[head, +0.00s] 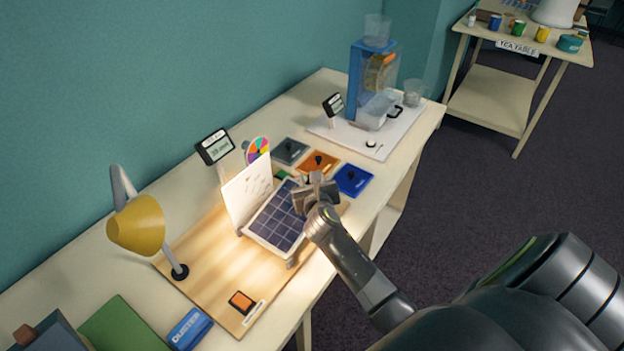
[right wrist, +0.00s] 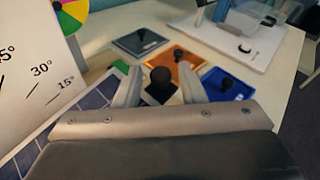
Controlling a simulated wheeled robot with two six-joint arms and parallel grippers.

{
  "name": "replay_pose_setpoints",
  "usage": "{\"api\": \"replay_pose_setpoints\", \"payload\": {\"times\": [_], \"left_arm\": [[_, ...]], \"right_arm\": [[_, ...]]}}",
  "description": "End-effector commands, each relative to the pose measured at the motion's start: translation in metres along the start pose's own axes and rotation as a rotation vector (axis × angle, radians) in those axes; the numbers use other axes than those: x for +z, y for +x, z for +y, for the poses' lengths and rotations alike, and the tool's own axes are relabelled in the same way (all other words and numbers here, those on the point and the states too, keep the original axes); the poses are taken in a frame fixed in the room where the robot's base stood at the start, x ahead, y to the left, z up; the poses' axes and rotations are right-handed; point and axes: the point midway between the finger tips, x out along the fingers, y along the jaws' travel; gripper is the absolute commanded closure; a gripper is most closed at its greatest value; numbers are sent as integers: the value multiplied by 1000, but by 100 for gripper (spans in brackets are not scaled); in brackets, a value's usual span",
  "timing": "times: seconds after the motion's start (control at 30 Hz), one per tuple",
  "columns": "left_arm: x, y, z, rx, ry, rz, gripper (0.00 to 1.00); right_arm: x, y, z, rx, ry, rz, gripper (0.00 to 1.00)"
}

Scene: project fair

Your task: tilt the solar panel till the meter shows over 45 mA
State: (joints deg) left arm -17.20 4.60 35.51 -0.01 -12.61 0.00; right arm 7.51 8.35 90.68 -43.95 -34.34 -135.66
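The solar panel (head: 277,216), a dark blue grid in a pale frame, sits tilted on a wooden board. It also shows at the lower left of the right wrist view (right wrist: 88,103). A white angle card (head: 247,190) stands behind it, with 15° and 30° marks readable in the right wrist view (right wrist: 30,75). The meter (head: 216,147) stands behind on a post; its reading is too small to read. My right gripper (head: 316,186) is at the panel's right edge. Its fingers (right wrist: 160,88) are apart, with a black knob (right wrist: 161,78) between them, apparently untouched. My left gripper is out of view.
A yellow lamp (head: 136,222) stands left of the panel. Grey (head: 290,151), orange (head: 317,163) and blue (head: 353,180) tiles with black knobs lie beyond my gripper. A colour wheel (head: 257,149) stands behind. A blue water apparatus (head: 372,80) is at the far end.

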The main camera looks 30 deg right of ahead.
Motion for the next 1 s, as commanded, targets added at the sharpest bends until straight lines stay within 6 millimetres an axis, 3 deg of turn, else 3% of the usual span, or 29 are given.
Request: {"api": "replay_pose_setpoints", "payload": {"times": [0.3,0.47,0.67,1.0], "left_arm": [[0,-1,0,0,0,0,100],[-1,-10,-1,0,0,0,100],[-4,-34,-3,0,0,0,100],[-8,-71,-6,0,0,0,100]], "right_arm": [[0,0,0,0,0,0,58],[2,-11,0,0,0,2,58],[4,-44,-1,0,1,5,58],[4,-120,-1,-1,3,6,58]]}}
